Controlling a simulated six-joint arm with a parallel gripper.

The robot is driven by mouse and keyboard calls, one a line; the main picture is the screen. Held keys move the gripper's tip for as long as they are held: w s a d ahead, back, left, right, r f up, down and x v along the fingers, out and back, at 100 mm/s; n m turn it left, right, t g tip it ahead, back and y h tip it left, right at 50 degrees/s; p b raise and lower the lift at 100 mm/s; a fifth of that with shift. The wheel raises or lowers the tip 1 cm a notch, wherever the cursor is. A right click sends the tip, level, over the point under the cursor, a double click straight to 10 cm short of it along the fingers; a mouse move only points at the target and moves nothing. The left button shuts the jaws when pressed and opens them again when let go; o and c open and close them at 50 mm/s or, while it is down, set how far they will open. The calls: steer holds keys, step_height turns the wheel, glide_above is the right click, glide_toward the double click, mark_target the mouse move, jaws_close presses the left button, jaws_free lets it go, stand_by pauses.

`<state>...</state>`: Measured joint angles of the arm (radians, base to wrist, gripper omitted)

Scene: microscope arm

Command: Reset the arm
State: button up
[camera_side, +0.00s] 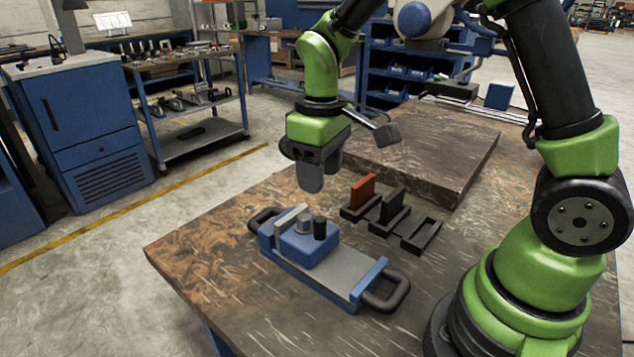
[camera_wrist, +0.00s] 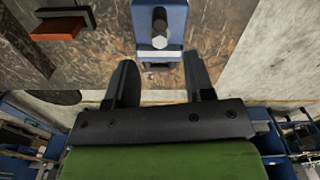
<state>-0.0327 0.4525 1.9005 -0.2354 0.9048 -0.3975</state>
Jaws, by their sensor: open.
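My gripper (camera_side: 318,178) hangs from the green and black arm above the worn wooden table (camera_side: 215,240). It points down, above and behind the blue device, clear of everything. In the wrist view its two dark fingers (camera_wrist: 160,85) stand apart with nothing between them. The blue device (camera_side: 300,245) sits on the table with a grey plate, a grey and a black knob, and a black handle at each end. Its blue block and knobs also show in the wrist view (camera_wrist: 158,14), beyond the fingertips.
Black holders (camera_side: 420,235) stand in a row right of the device. An orange block (camera_side: 362,190) and a dark block (camera_side: 392,204) stand upright in two; the nearest looks empty. A raised brown slab (camera_side: 425,155) lies behind. The table's left front is bare.

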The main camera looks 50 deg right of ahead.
steer(key=s+a+r+m+t+y, duration=0.1)
steer(key=s+r+m+t, duration=0.5)
steer(key=s+r, duration=0.7)
steer(key=shift+s+a+t+y, duration=0.35)
steer(key=shift+s+t+y, duration=0.15)
steer(key=shift+s, duration=0.7)
